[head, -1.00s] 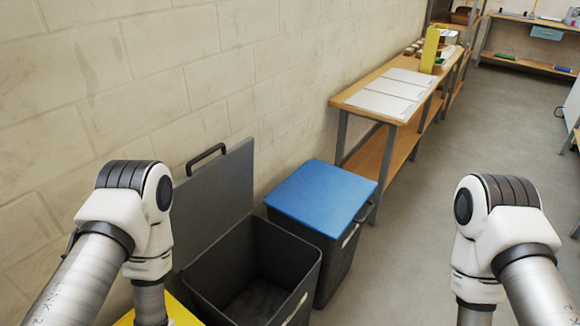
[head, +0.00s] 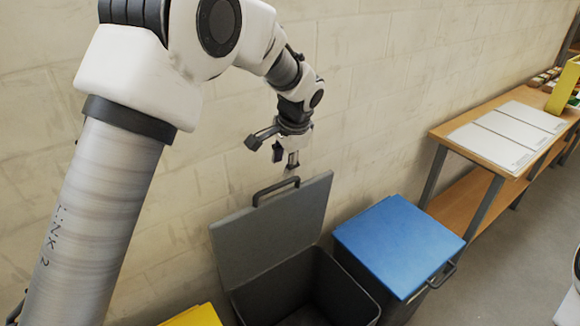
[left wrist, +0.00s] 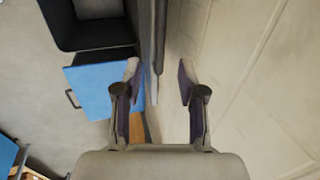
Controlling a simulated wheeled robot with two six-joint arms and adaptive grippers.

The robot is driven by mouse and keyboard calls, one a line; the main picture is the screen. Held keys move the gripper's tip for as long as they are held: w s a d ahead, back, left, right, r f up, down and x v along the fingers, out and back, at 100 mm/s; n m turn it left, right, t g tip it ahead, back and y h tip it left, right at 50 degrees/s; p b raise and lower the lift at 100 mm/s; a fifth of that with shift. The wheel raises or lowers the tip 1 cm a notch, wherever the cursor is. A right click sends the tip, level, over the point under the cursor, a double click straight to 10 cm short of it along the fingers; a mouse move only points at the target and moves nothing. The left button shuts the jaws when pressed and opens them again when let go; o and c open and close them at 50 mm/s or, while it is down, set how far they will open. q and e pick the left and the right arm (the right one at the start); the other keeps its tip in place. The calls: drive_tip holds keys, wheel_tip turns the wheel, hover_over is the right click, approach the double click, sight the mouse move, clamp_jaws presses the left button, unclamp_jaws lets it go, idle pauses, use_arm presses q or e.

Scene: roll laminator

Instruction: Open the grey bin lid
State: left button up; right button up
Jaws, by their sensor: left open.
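The grey bin (head: 345,285) stands by the wall with its grey lid (head: 270,238) swung up, leaning back at a steep angle. The dark lid handle (head: 276,190) is on the lid's upper edge. My left gripper (head: 286,158) is open and empty just above the handle, apart from it as far as I can tell. In the left wrist view, the raised lid shows nearly edge-on (left wrist: 152,45) ahead, between the open fingers (left wrist: 158,70). The inside of the bin is partly visible and looks empty. My right gripper is out of view.
A bin with a shut blue lid (head: 398,243) stands right beside the grey one. A yellow surface (head: 195,317) shows at the bottom left. The block wall (head: 370,100) is close behind the lid. A wooden bench (head: 478,145) with white sheets stands to the right.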

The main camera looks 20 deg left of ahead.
sight(278, 185)
use_arm(q)
drive_tip(key=p+x, duration=0.1)
drive_tip(key=x, duration=0.6)
drive_tip(key=shift+a+f, duration=0.15)
drive_tip(key=shift+f, duration=0.2)
clamp_jaws()
